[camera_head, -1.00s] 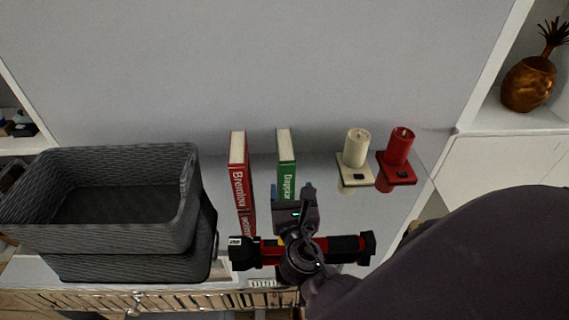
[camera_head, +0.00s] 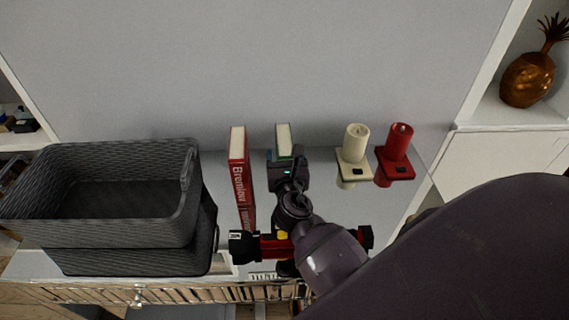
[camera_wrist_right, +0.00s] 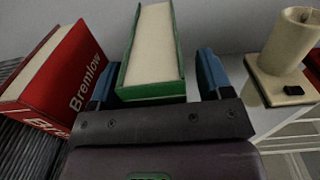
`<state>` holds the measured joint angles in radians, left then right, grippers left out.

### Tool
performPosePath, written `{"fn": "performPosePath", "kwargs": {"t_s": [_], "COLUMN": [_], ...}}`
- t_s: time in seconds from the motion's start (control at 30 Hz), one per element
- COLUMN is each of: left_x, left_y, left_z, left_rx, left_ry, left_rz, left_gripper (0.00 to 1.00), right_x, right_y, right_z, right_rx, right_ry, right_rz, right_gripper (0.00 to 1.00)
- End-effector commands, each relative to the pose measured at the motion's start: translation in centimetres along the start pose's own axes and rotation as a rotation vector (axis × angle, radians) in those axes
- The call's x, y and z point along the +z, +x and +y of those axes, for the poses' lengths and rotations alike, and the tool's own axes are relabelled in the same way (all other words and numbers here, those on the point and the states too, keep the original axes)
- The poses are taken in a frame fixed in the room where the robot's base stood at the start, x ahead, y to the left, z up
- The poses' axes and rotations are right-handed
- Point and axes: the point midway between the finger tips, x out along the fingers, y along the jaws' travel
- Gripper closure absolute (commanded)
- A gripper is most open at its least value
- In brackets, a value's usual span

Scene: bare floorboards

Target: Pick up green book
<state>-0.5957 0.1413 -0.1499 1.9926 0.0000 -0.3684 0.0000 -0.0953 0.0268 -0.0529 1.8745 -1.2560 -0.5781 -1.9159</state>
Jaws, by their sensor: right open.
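The green book (camera_head: 284,141) stands upright on the white surface, with its pale page edge on top. My right gripper (camera_head: 285,155) is at its near side and hides most of its green spine in the head view. In the right wrist view the green book (camera_wrist_right: 153,55) lies between the two blue fingertips of my open right gripper (camera_wrist_right: 156,82). There is a gap on each side, wider on the right. My left gripper is not in view.
A red book (camera_head: 239,170) stands left of the green one. A cream candle (camera_head: 355,145) and a red candle (camera_head: 398,145) stand on holders to the right. Dark grey woven baskets (camera_head: 105,245) are stacked at left. A wall is behind.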

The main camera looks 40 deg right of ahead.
Motion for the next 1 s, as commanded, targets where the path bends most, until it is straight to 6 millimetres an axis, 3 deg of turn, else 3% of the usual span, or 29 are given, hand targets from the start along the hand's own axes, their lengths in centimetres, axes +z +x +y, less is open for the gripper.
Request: {"fn": "performPosePath", "kwargs": {"t_s": [0.17, 0.6, 1.0], "left_x": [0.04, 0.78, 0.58], "left_y": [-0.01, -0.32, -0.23], "left_z": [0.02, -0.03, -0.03], "left_rx": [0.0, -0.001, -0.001], "left_ry": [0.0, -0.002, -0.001], "left_rz": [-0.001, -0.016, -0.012], "left_gripper": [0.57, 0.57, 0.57], "right_x": [-0.03, -0.03, 0.17], "right_y": [-0.02, -0.05, -0.03], "right_z": [-0.01, -0.01, 0.03], "right_rx": [0.0, 0.0, 0.001], "right_ry": [0.0, 0.0, 0.001], "right_rz": [0.0, 0.001, -0.002], "right_gripper": [0.31, 0.98, 1.0]}}
